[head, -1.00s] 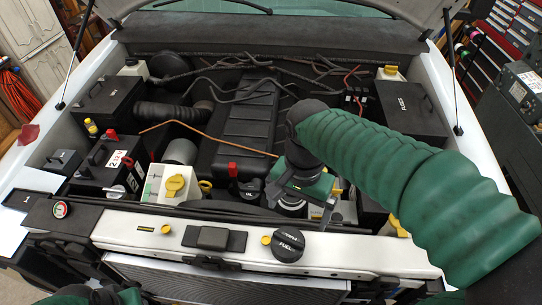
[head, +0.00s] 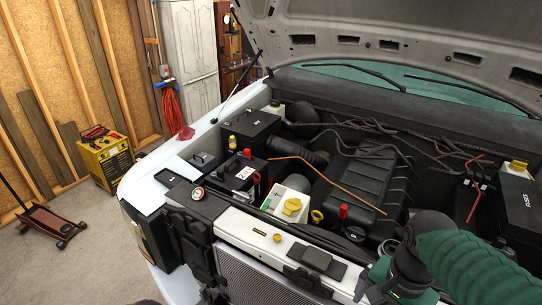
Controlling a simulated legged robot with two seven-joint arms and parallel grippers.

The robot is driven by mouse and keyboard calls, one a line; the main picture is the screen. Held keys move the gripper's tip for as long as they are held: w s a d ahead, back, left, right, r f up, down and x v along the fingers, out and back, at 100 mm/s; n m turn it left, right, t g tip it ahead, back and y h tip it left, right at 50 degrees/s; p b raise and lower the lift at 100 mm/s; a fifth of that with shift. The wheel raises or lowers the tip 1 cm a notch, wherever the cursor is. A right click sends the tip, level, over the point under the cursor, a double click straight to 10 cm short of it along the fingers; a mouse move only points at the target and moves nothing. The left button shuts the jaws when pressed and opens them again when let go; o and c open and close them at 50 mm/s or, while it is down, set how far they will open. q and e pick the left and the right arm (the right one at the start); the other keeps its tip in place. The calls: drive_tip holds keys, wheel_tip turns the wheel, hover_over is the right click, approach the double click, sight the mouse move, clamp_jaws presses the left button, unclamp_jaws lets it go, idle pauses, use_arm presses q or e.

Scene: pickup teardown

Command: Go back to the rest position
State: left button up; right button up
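My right arm, in a green sleeve, comes in from the lower right of the head view. Its wrist bends down over the front edge of the engine bay. The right gripper (head: 372,290) is at the bottom of the picture, over the white front panel (head: 265,238). Its fingers are partly cut off and small, so I cannot tell whether they are open or shut, and no held object shows. The round black FUEL cap is not visible here; the gripper and wrist cover that area. My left gripper is not in view.
The raised hood (head: 400,30) hangs over the engine bay. A battery (head: 240,173), a yellow-capped white tank (head: 290,203) and a black engine cover (head: 365,180) fill the bay. A floor jack (head: 47,222) and a yellow machine (head: 105,158) stand left. Floor between them and the truck is clear.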

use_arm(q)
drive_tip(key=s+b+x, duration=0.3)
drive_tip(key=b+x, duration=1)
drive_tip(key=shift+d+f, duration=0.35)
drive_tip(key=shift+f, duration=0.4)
use_arm(e)
wheel_tip(320, 180, down, 28)
drive_tip(key=a+n+t, duration=0.1)
drive_tip(key=n+t, duration=0.1)
drive_tip(key=n, duration=0.8)
drive_tip(key=shift+a, duration=0.3)
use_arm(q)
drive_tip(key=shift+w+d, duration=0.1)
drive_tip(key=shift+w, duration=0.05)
use_arm(e)
drive_tip(key=shift+w+f, duration=0.1)
